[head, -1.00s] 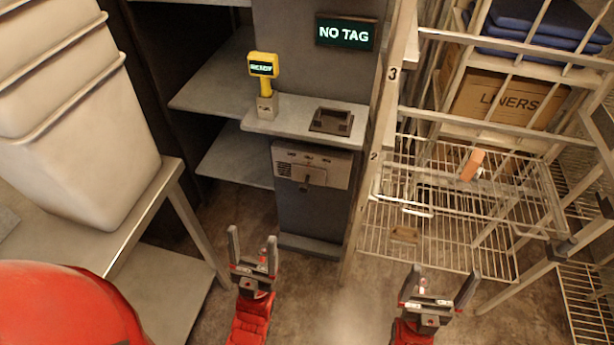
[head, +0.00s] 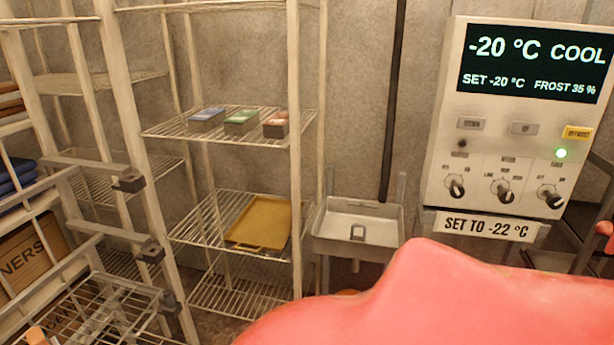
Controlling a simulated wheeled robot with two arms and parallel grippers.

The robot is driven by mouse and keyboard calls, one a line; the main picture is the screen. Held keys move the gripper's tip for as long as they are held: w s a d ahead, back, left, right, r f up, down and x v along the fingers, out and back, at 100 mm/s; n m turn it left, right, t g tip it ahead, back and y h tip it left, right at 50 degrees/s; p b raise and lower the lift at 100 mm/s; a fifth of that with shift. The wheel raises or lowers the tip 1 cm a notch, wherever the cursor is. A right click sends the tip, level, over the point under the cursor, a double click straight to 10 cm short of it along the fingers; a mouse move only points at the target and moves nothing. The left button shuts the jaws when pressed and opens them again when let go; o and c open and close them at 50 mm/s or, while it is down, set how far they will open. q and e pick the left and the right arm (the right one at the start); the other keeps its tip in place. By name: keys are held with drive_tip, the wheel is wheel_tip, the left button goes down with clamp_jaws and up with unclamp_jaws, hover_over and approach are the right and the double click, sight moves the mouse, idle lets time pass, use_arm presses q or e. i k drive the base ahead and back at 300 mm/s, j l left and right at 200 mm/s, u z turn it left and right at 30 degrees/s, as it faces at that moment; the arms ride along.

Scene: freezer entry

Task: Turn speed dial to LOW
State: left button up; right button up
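A pale control panel (head: 516,125) stands at the right, with a lit display (head: 535,63) reading "-20 °C COOL", "SET -20 °C" and "FROST 35 %". Along its lower part are three dark knobs: a left dial (head: 456,187), a middle dial (head: 503,189) and a right dial (head: 549,196). Their small labels are too blurred to read, so I cannot tell which is the speed dial or its setting. Neither of my grippers shows in this view.
A plate (head: 486,226) below the panel reads "SET TO -22 °C". A small sink (head: 358,227) is left of it. A wire shelf rack (head: 295,190) holds a yellow tray (head: 260,222) and several small boxes. My red body part covers the lower right foreground.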

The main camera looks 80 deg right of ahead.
sight(505, 197)
drive_tip(key=z, duration=3.55)
